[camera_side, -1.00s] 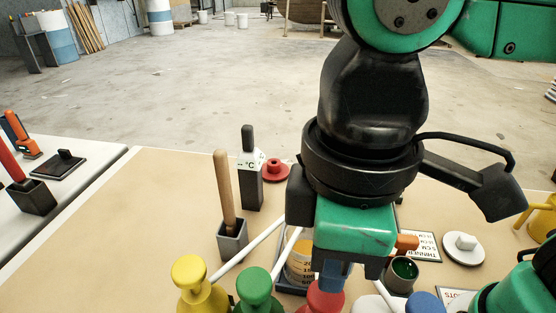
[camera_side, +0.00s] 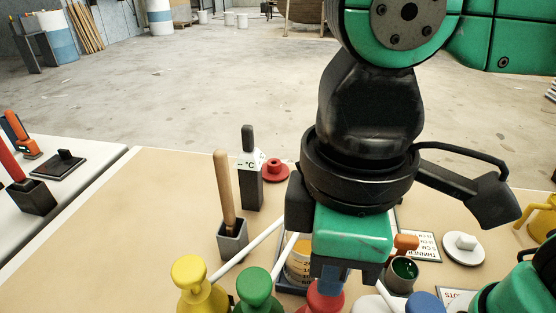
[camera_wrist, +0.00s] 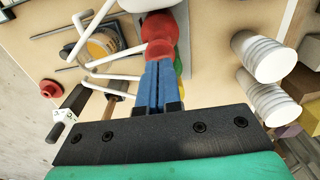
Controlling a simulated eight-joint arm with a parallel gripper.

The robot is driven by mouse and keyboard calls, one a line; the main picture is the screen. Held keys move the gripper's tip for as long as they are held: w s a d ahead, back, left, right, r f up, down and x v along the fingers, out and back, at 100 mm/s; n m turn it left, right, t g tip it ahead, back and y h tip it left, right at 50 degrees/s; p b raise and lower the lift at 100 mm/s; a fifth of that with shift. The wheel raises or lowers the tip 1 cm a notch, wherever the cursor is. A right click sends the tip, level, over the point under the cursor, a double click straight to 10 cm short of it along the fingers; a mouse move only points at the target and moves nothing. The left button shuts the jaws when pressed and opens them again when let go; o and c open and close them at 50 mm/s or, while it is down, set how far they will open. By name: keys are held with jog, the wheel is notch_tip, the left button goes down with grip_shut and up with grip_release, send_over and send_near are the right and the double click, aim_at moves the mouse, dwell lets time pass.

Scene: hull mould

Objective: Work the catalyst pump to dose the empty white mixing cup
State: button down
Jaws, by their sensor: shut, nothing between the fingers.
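My gripper (camera_side: 328,284) is shut and empty, its blue fingertips right at the top of the red pump head (camera_side: 324,299). In the wrist view the fingertips (camera_wrist: 160,64) meet the near side of the red pump (camera_wrist: 158,35); whether they press it I cannot tell. No label shows which pump is the catalyst one. A yellow pump (camera_side: 189,275) and a green pump (camera_side: 255,287) stand to its left, a blue one (camera_side: 426,302) to its right. A cup with printed marks (camera_side: 299,267) stands behind, partly hidden by my gripper; it looks amber in the wrist view (camera_wrist: 102,43).
A grey holder with a wooden-handled tool (camera_side: 232,240) and a temperature gauge (camera_side: 250,182) stand left of my gripper. White pump spouts cross near the cup. The table's left part is clear.

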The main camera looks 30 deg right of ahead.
jog(key=shift+f, duration=1.9)
jog(key=shift+r, duration=2.15)
jog(key=shift+f, duration=2.1)
jog(key=shift+r, duration=2.15)
